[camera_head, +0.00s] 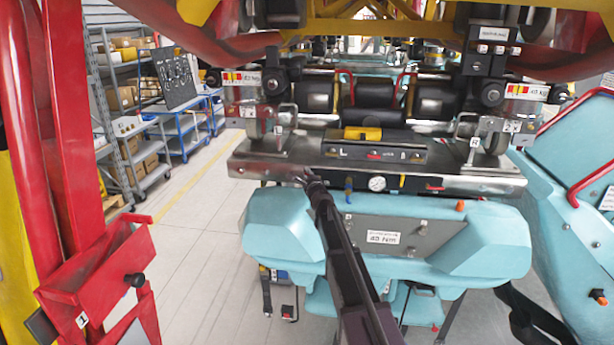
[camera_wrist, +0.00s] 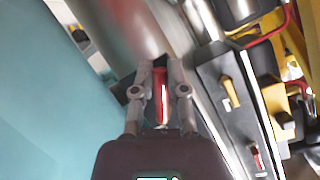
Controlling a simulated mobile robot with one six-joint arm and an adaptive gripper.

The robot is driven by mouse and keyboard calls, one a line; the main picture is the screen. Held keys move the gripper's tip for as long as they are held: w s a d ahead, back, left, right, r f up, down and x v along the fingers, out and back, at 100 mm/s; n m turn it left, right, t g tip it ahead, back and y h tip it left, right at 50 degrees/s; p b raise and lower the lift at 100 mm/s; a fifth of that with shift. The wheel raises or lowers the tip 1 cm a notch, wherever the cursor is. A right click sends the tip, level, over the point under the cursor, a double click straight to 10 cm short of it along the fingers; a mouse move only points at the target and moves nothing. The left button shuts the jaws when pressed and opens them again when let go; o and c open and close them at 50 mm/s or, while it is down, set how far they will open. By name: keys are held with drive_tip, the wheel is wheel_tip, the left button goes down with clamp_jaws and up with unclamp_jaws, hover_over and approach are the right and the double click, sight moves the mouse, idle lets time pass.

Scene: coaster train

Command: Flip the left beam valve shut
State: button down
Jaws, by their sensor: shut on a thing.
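My gripper (camera_wrist: 160,68) is shut on a red lever (camera_wrist: 161,97), which shows between its two fingers in the wrist view. The lever appears to be the handle of the left beam valve. A dark block at the fingertips partly hides where it joins the beam. In the head view my gripper (camera_head: 312,180) is at the left part of the metal beam's front face (camera_head: 270,171). The lever is too small there to tell its exact angle.
Above is a panel (camera_head: 340,156) with a yellow handle (camera_head: 362,134). Teal housing (camera_head: 290,225) lies below. A red post (camera_head: 70,130) stands at left, with open floor between.

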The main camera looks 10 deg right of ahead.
drive_tip(key=shift+s+d+r+m+t+h+b, duration=0.15)
drive_tip(key=shift+d+r+m+t+b, duration=0.15)
drive_tip(key=shift+m, duration=0.65)
drive_tip(key=shift+d+r+m+t+h+b, duration=0.15)
drive_tip(key=shift+r+m+t+b, duration=0.2)
drive_tip(key=shift+m, duration=0.6)
drive_tip(key=shift+d+m+t, duration=0.15)
drive_tip(key=shift+m+t, duration=0.1)
drive_tip(key=shift+m, duration=0.25)
drive_tip(key=shift+s+d+r+m+h+b, duration=0.1)
drive_tip(key=shift+d+r+m+h+b, duration=0.2)
drive_tip(key=shift+m, duration=0.5)
drive_tip(key=c, duration=0.7)
unclamp_jaws()
drive_tip(key=shift+o, duration=0.2)
drive_tip(key=shift+f, duration=0.1)
drive_tip(key=shift+a+f+n, duration=0.1)
drive_tip(key=shift+a+n, duration=0.2)
drive_tip(key=shift+n, duration=0.5)
drive_tip(key=shift+a+f+n+p, duration=0.15)
drive_tip(key=shift+n+p, duration=0.25)
drive_tip(key=shift+n, duration=0.1)
